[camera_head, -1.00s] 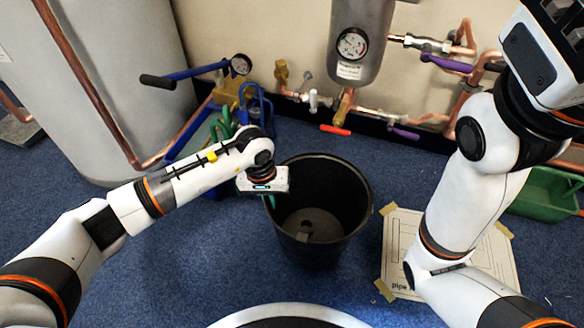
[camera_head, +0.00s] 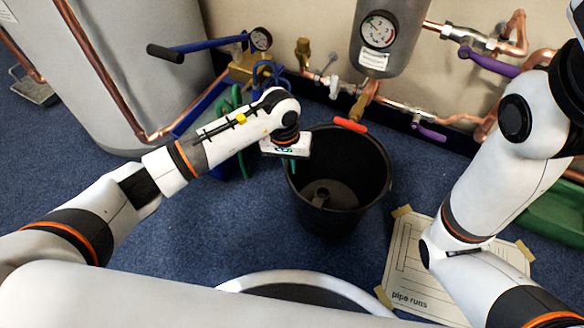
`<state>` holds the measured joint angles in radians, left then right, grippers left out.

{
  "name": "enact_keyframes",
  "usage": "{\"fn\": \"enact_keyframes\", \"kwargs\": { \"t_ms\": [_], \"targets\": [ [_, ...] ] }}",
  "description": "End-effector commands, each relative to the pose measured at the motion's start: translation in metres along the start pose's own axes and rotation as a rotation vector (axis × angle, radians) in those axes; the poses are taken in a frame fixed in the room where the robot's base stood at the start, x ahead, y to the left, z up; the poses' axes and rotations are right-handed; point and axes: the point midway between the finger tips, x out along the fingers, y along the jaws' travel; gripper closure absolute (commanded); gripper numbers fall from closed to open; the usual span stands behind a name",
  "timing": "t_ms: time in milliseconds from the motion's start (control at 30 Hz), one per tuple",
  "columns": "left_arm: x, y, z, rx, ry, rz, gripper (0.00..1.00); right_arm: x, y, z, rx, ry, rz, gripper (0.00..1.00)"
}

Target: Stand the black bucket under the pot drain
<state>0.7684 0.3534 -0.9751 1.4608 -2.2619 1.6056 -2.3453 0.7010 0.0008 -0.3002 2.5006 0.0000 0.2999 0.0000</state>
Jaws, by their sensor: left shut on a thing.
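The black bucket (camera_head: 345,218) is upright over the blue floor in the centre of the head view. Its inside and a small fitting-like shape at its bottom show. My left gripper (camera_head: 289,158) is shut on the bucket's left rim; its fingertips are mostly hidden. The grey pot (camera_head: 399,35) with a round gauge hangs on the wall behind. Its brass drain (camera_head: 365,99) points down, with a red handle (camera_head: 350,125) close to the bucket's far rim in the picture. Whether the bucket touches the floor is unclear. My right gripper is out of frame; its arm shows at right.
Copper pipes with purple-handled valves (camera_head: 488,62) run along the wall. A blue-handled pump (camera_head: 205,44) and a blue crate stand left of the bucket. A paper sheet (camera_head: 408,283) is taped to the floor at right, near a green bin (camera_head: 555,215).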

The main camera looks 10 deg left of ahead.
Motion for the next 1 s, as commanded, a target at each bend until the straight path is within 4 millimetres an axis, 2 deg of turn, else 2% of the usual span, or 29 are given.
{"fn": "enact_keyframes", "kwargs": {
  "t_ms": [167,633,667,767,1000],
  "targets": [
    [0.019,0.001,0.002,0.009,-0.002,-0.005,1.00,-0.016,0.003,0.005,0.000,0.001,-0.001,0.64],
    [0.024,0.002,0.003,0.013,-0.004,-0.004,1.00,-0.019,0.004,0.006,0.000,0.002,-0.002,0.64],
    [0.024,0.003,0.003,0.012,-0.002,-0.001,0.90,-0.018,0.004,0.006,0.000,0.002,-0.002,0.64],
    [0.023,0.003,0.003,0.012,-0.001,-0.001,0.74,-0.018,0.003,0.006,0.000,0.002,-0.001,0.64],
    [0.023,0.003,0.003,0.013,-0.001,-0.001,0.73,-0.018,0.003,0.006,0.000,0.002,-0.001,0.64]
  ]
}}
